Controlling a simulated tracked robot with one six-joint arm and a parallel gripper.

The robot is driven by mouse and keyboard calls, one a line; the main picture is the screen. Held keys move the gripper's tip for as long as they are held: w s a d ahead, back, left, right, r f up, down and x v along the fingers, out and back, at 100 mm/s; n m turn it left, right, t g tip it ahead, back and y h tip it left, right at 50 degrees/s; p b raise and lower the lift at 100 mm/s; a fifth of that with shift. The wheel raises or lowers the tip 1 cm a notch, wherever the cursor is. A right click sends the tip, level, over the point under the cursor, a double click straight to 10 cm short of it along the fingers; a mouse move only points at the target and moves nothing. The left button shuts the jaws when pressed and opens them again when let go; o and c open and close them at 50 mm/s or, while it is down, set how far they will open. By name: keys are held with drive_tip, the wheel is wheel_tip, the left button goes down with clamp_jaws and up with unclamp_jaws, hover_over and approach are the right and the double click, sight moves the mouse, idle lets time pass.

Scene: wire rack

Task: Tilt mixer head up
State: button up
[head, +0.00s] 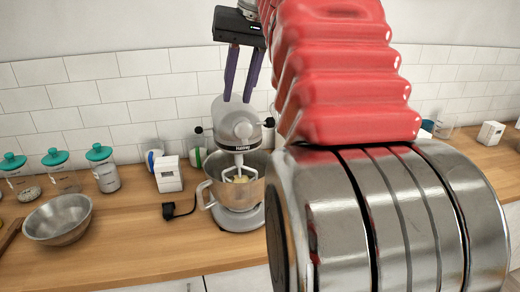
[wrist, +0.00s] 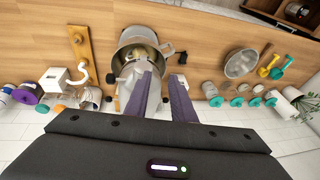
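A stand mixer with a silver-grey head (head: 238,122) stands on the wooden counter. Its head is above the metal bowl (head: 232,195), and the white beater (head: 239,168) reaches down into the bowl. The bowl holds something pale yellow. My gripper (head: 237,101) points downward, its two purple fingers apart with nothing between them. In the head view the fingertips overlap the top of the mixer head; I cannot tell whether they touch it. In the wrist view the gripper (wrist: 162,77) is in front of the mixer, hiding part of its head, and the bowl (wrist: 127,39) shows beyond.
A steel bowl (head: 58,220) and several teal-lidded jars (head: 103,172) stand at the left. A white box (head: 168,174) and a black plug-like item (head: 178,208) are beside the mixer. A tiled wall (head: 110,88) runs behind. My arm covers the counter right of the mixer.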

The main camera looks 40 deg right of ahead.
drive_tip(key=shift+n, duration=0.7)
drive_tip(key=a+f, duration=0.4)
drive_tip(key=a, duration=0.1)
drive_tip(key=a+f, duration=0.2)
drive_tip(key=shift+s+a+f, duration=0.15)
drive_tip(key=shift+s+a, duration=0.1)
drive_tip(key=shift+s, duration=0.05)
clamp_jaws()
drive_tip(key=s+a+f+n, duration=0.1)
drive_tip(key=s+a+f, duration=0.2)
drive_tip(key=f, duration=0.5)
drive_tip(key=s+a+f+n+t, duration=0.1)
drive_tip(key=s+a+f+n, duration=0.1)
drive_tip(key=a+f, duration=0.4)
drive_tip(key=s+a+f+n, duration=0.1)
drive_tip(key=s+a+f, duration=0.4)
drive_tip(key=f, duration=0.5)
drive_tip(key=shift+n+t, duration=0.3)
drive_tip(key=shift+t, duration=0.1)
